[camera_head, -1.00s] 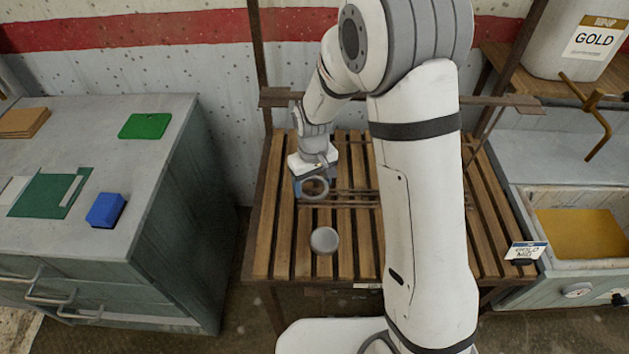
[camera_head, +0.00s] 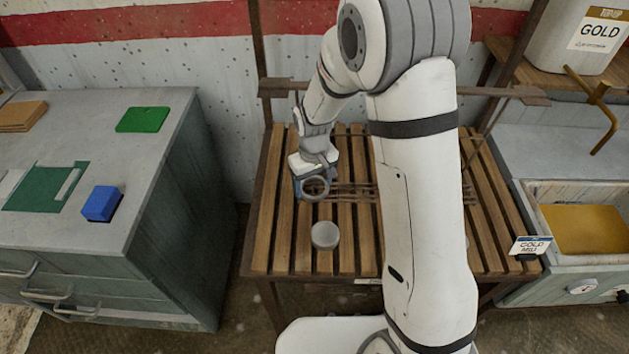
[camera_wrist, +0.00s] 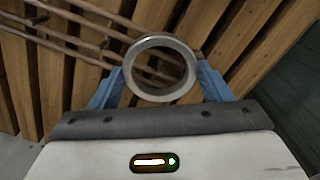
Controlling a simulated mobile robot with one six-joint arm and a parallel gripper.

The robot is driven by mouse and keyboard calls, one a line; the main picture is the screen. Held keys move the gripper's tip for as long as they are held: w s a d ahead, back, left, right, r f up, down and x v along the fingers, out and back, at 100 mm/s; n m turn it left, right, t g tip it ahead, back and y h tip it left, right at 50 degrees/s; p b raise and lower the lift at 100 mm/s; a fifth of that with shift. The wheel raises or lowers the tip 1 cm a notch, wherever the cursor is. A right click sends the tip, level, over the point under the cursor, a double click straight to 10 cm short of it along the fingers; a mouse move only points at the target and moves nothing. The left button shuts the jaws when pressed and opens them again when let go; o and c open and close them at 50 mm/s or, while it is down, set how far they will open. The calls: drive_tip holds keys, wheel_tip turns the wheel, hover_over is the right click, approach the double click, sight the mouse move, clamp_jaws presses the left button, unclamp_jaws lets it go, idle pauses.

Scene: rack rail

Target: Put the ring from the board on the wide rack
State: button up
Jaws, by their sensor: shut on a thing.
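My gripper (camera_head: 313,188) is shut on a grey metal ring (camera_wrist: 133,82). In the wrist view the ring sits between the two blue fingers, with slats and rods showing through its hole. In the head view the ring (camera_head: 316,198) hangs at the gripper's tip above the slatted wooden table. Thin brown rack rods (camera_head: 353,187) run across the table just right of the gripper, partly hidden behind my arm. The rods also show at the upper left of the wrist view (camera_wrist: 75,22). Whether the ring touches a rod I cannot tell.
A round grey cup-like object (camera_head: 325,235) stands on the slats in front of the gripper. A grey cabinet (camera_head: 150,215) at left bears a blue block (camera_head: 101,204) and green pieces. A basin with yellow content (camera_head: 590,229) is at right. The front left slats are clear.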

drive_tip(key=o, duration=1.1)
drive_tip(key=shift+r, duration=3.95)
drive_tip(key=s+d+r+m+t, duration=0.1)
drive_tip(key=s+d+r+m, duration=0.1)
drive_tip(key=s+d+r, duration=0.4)
drive_tip(key=s+d+r+m+t, duration=0.1)
drive_tip(key=s+d+r+m, duration=0.2)
drive_tip(key=s, duration=1)
drive_tip(key=shift+s+d+r+m+t, duration=0.25)
drive_tip(key=shift+d+r, duration=1.35)
drive_tip(key=shift+d, duration=1.25)
